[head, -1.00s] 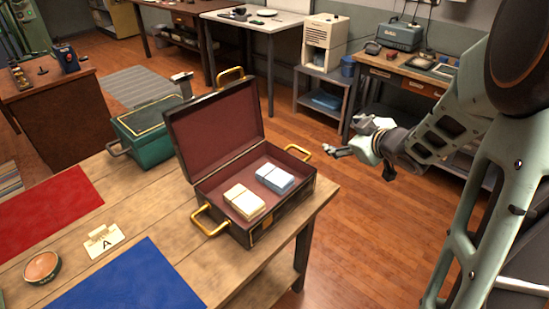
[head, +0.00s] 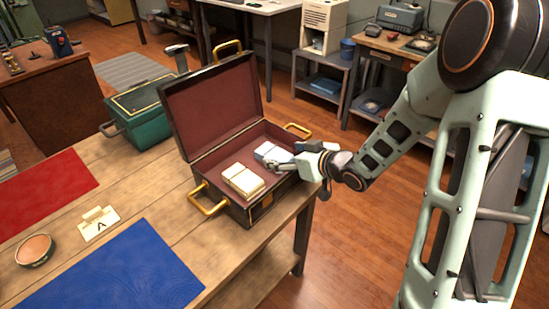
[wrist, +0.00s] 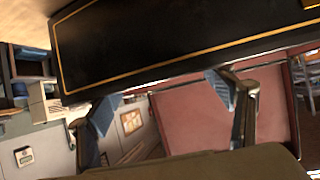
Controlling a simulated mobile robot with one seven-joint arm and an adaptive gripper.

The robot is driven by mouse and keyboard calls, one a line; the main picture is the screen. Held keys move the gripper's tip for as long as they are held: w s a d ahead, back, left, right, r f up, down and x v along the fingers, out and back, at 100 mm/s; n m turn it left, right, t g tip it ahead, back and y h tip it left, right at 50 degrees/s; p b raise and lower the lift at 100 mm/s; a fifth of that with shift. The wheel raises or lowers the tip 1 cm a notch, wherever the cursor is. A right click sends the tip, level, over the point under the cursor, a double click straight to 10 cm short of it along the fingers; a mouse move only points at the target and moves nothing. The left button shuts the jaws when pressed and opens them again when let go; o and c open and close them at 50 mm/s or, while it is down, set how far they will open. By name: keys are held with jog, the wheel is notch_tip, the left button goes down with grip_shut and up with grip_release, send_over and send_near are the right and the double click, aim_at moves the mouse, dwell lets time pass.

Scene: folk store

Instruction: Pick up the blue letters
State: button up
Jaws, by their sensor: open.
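The bundle of blue letters (head: 268,151) lies inside the open dark case (head: 250,210), towards its right end. A bundle of cream letters (head: 243,180) lies to its left in the same case. My gripper (head: 276,164) reaches over the case's right side, close to the blue letters and partly in front of them. I cannot tell whether it touches them. In the wrist view my gripper (wrist: 165,100) has its two fingers wide apart. A dark gold-lined wall of the case (wrist: 170,42) and its red lining (wrist: 190,115) show there; I cannot make out the blue letters.
The case's raised lid (head: 213,105) stands behind its interior. The wooden table (head: 150,190) also carries a green box (head: 140,112), a red mat (head: 40,185), a blue mat (head: 115,270), a card marked A (head: 98,224) and a round dish (head: 35,250).

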aim_at(275, 153)
jog(key=x, duration=0.4)
jog(key=shift+f, duration=0.1)
jog(key=c, duration=1.5)
